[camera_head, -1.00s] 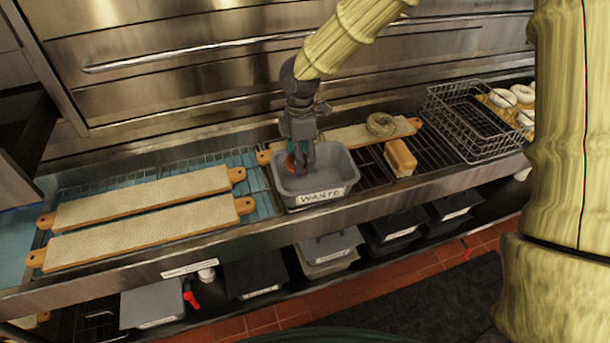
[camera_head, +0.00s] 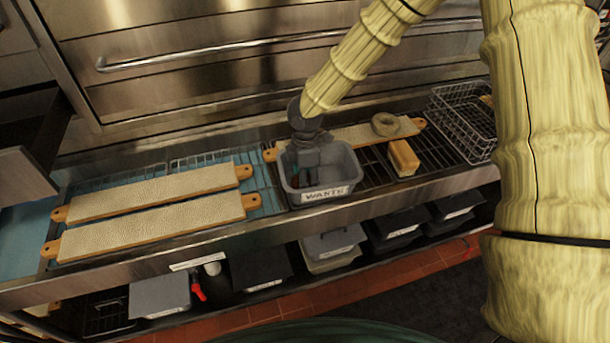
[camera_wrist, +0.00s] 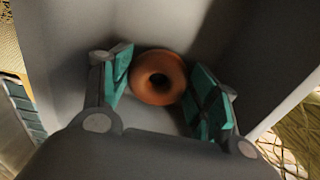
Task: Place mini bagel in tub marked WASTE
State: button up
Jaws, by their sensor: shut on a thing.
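The grey tub marked WASTE (camera_head: 326,194) stands on the rack, its label facing front. My gripper (camera_head: 303,180) reaches down into the left part of the tub, with its fingers below the rim. In the wrist view, the orange-brown mini bagel (camera_wrist: 145,70) sits between the green finger pads, and my gripper (camera_wrist: 163,92) is shut on it. Grey tub walls (camera_wrist: 230,45) surround the bagel and fingers. Whether the bagel touches the tub floor cannot be told. In the head view the bagel is mostly hidden by the gripper and tub.
A larger seeded bagel (camera_head: 385,124) lies on a board (camera_head: 352,135) behind the tub. A tan block (camera_head: 403,158) sits to its right, and a wire basket (camera_head: 465,125) farther right. Two long boards (camera_head: 150,190) lie left. Lidded tubs (camera_head: 332,243) stand on the lower shelf.

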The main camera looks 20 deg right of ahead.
jog(key=shift+s+r, duration=0.1)
jog(key=o, duration=1)
jog(key=shift+c, duration=0.2)
notch_tip(320, 180, up, 12)
jog(key=b, duration=0.2)
jog(key=shift+b, duration=0.3)
